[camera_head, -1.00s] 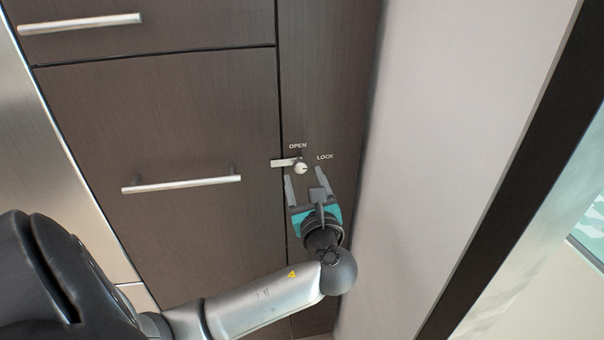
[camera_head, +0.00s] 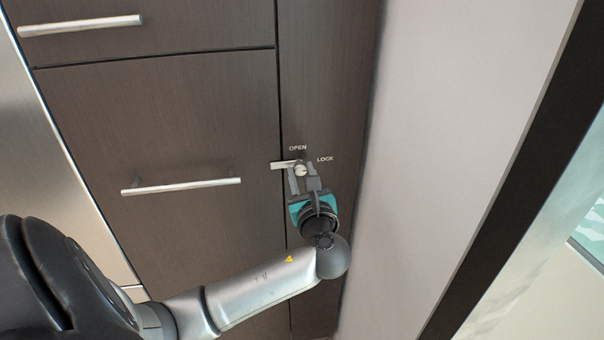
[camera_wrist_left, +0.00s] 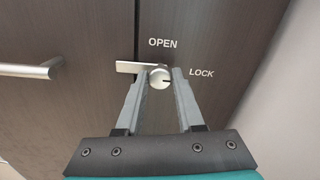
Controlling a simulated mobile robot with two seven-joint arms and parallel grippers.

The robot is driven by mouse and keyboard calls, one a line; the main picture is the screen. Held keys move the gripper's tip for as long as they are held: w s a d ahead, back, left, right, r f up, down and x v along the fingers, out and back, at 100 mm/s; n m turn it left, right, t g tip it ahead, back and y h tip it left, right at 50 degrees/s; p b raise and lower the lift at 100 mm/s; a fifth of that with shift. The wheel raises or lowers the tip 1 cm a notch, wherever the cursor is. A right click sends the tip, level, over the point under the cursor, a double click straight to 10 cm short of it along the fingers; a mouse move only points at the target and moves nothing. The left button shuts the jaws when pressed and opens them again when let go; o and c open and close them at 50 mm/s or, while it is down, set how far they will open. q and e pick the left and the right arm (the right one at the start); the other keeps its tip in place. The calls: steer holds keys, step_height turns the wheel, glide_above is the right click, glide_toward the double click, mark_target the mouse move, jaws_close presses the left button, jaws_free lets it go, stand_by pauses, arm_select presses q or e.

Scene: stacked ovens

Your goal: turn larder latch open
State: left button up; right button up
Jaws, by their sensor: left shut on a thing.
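The larder latch (camera_head: 283,164) is a silver bar with a round knob (camera_head: 301,170) on the dark wood front. Its bar points left across the seam between the door and the narrow panel. The words OPEN and LOCK are printed above and to the right of the knob. My left gripper (camera_head: 302,175) is shut on the knob, with one finger at each side. My right gripper is not in view.
The dark door with a horizontal bar handle (camera_head: 181,186) is left of the latch. A drawer handle (camera_head: 80,25) is higher up. A pale wall (camera_head: 450,120) stands close on the right of the panel.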

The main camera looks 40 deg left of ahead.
arm_select(q)
jaws_close()
steer(key=shift+n, duration=0.3)
steer(key=n+p, duration=0.1)
steer(key=n, duration=0.2)
steer(key=shift+f, duration=0.1)
steer(key=n, duration=0.4)
steer(key=n+b, duration=0.2)
steer(key=n, duration=0.2)
steer(key=shift+f+n, duration=0.1)
steer(key=shift+n, duration=0.2)
steer(key=n+b, duration=0.2)
steer(key=n, duration=0.3)
steer(key=shift+n, duration=0.3)
steer(key=shift+b, duration=0.35)
steer(key=o, duration=0.8)
jaws_free()
